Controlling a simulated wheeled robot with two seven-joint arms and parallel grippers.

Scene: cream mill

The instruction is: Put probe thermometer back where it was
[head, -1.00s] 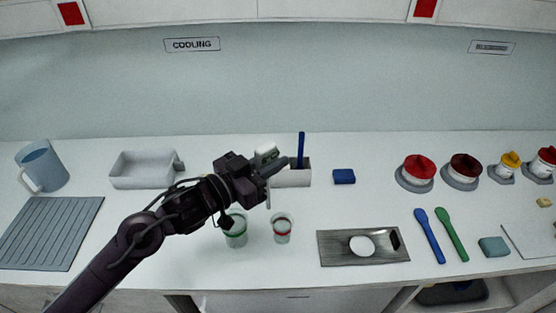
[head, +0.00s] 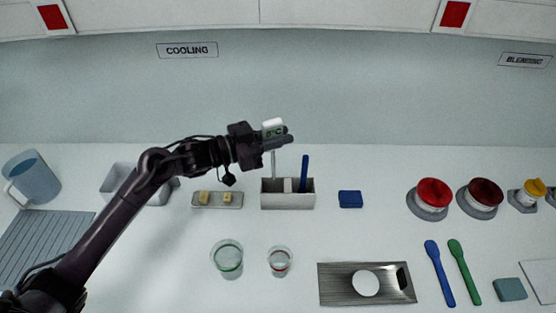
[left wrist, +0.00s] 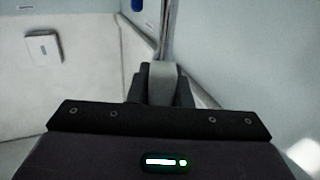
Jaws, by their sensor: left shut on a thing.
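In the left wrist view the grey held part (left wrist: 163,82) sits between the dark fingers. My right gripper is not in view.
A blue block (head: 350,199) lies to the right. The counter between is clear.

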